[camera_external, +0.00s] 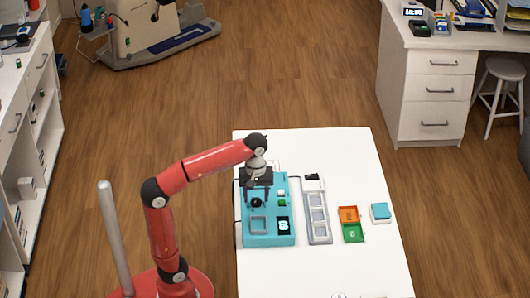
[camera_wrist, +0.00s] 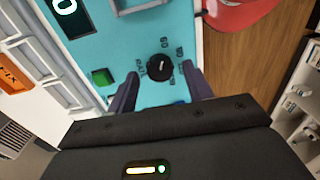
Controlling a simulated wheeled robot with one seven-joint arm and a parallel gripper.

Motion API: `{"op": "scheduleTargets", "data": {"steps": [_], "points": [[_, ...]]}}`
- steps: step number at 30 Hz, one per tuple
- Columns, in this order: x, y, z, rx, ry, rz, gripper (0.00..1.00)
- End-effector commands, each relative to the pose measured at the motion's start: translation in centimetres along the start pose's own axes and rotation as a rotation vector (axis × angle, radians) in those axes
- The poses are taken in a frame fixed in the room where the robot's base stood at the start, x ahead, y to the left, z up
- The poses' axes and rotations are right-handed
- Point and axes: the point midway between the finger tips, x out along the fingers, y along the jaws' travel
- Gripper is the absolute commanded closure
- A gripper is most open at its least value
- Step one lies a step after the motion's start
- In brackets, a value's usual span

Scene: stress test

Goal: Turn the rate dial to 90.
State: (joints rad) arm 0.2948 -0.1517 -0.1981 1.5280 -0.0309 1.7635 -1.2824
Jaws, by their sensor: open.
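The rate dial (camera_wrist: 160,66) is a round black knob on the teal device (camera_external: 285,185), with small printed marks around it; its exact setting is too small to read. It also shows in the external view as a small dark knob (camera_external: 256,203). My gripper (camera_external: 256,198) points down over the device. In the wrist view its two dark fingers (camera_wrist: 160,76) stand apart, one on each side of the dial. I cannot tell whether they touch it. A dark display (camera_wrist: 72,14) on the device shows a light digit, partly cut off.
A green button (camera_wrist: 103,77) lies left of the dial in the wrist view. A grey compartment tray (camera_external: 318,215), an orange bin (camera_external: 348,214), a green bin (camera_external: 353,233) and a teal-topped block (camera_external: 380,212) stand right of the device on the white table (camera_external: 345,150). The table's far end is mostly clear.

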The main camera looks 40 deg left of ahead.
Motion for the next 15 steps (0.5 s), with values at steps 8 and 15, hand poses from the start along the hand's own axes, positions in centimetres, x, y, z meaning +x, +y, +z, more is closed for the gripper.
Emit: {"op": "scheduleTargets", "data": {"steps": [8,15], "points": [[1.20,-0.01,-0.01,0.000,0.000,0.001,0.49],[1.16,-0.01,-0.02,0.000,0.001,0.001,0.62]]}}
